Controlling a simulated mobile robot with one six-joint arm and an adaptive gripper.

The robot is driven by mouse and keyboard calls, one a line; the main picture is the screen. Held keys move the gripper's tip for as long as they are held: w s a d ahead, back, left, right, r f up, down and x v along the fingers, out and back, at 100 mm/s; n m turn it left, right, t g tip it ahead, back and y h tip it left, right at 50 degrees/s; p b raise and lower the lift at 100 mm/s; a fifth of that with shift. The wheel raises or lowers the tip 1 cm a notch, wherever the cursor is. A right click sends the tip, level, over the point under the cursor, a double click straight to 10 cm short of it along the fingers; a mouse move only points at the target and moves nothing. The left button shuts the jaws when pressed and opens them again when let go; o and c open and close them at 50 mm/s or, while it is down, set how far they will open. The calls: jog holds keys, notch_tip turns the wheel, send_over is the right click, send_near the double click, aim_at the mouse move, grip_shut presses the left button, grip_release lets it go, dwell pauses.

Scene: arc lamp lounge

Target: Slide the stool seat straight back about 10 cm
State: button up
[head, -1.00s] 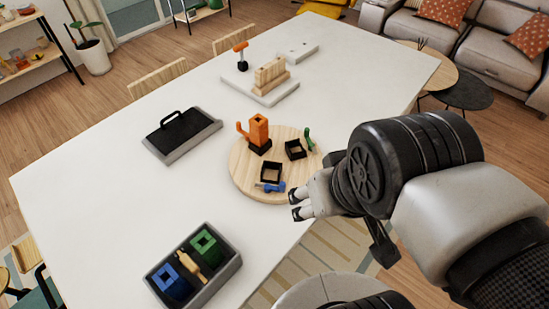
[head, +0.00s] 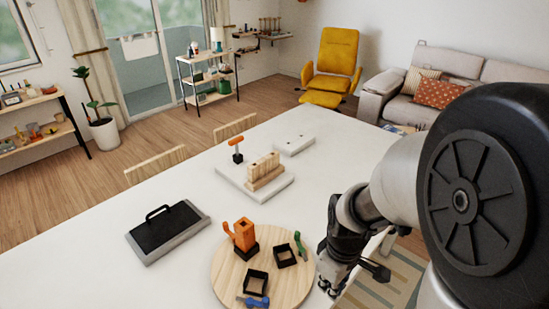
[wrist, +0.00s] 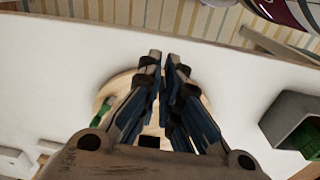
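I cannot make out a stool seat for certain in the current views. A yellow footstool (head: 322,98) stands in front of the yellow armchair at the far side of the room, well away from my gripper. My gripper (head: 327,288) hangs beside the right edge of the round wooden board on the white table, in the head view. In the wrist view my gripper (wrist: 163,57) has its fingertips close together with a thin gap, and nothing shows between them. My fingers hide part of the board there.
The white table (head: 90,250) holds the round board (head: 225,270) with small orange, black, green and blue parts, a black-topped tray (head: 168,231) and a peg block (head: 263,170). Two wooden chair backs (head: 155,166) line its far edge. Open floor (head: 250,104) lies beyond.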

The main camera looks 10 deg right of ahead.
aim_at(287, 274)
jog(key=f, duration=0.1)
jog(key=d, duration=0.1)
jog(key=f, duration=0.1)
jog(key=shift+w+d+f+n, duration=0.2)
jog(key=shift+w+f+n, duration=0.1)
jog(key=shift+w, duration=0.05)
grip_shut()
notch_tip(287, 274, down, 10)
jog(key=b, duration=0.3)
jog(key=shift+s+f+b, duration=0.1)
jog(key=shift+s+b, duration=0.05)
jog(key=shift+b, duration=0.25)
jog(key=w+a, duration=0.2)
jog(key=shift+w, duration=0.4)
jog(key=shift+w+a, duration=0.2)
jog(key=shift+w, duration=0.1)
jog(key=w+a, duration=0.2)
jog(key=w, duration=0.1)
jog(key=w+a, duration=0.4)
jog(key=w, duration=0.1)
jog(key=shift+w+a+p, duration=0.1)
jog(key=shift+w+p, duration=0.2)
jog(key=shift+p, duration=0.1)
